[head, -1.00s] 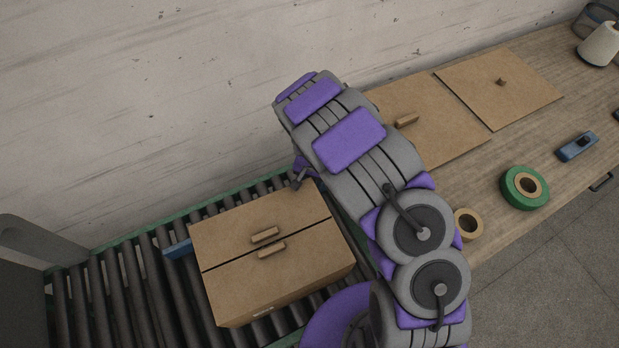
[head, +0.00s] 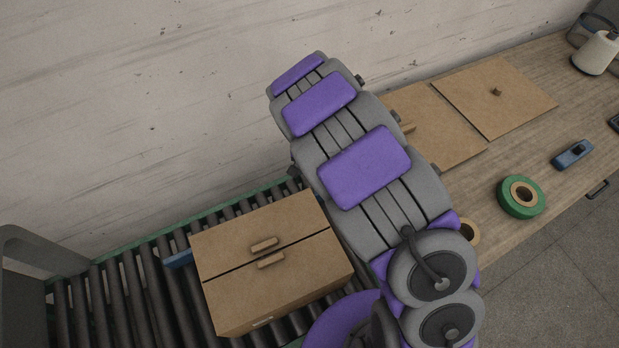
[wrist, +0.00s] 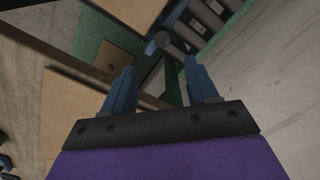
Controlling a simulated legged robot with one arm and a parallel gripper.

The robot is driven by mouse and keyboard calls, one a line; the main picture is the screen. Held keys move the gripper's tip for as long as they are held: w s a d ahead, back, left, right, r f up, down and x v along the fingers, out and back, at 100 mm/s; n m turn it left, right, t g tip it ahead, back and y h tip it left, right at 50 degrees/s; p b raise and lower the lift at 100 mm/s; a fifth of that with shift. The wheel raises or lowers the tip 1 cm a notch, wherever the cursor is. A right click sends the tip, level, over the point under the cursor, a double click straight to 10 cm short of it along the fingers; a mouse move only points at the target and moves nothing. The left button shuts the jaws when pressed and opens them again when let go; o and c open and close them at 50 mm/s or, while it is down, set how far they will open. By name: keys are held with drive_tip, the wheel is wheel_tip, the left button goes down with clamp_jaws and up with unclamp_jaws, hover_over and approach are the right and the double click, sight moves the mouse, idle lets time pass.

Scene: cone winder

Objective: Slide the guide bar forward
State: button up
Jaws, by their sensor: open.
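A short blue bar (head: 178,258), which looks like the guide bar, sits on the roller conveyor (head: 140,300) against the left side of a closed cardboard box (head: 265,290). Much of the bar is hidden by the box. My gripper (wrist: 158,72) is open in the wrist view, with two blue fingers apart and nothing between them. A blue piece (wrist: 172,14) lies beyond the fingertips, near the rollers; I cannot tell whether it is the same bar. In the head view my arm hides the gripper, beyond the box's far right side.
A wall (head: 130,110) stands close behind the conveyor.

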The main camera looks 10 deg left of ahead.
drive_tip(key=shift+r, duration=2.65)
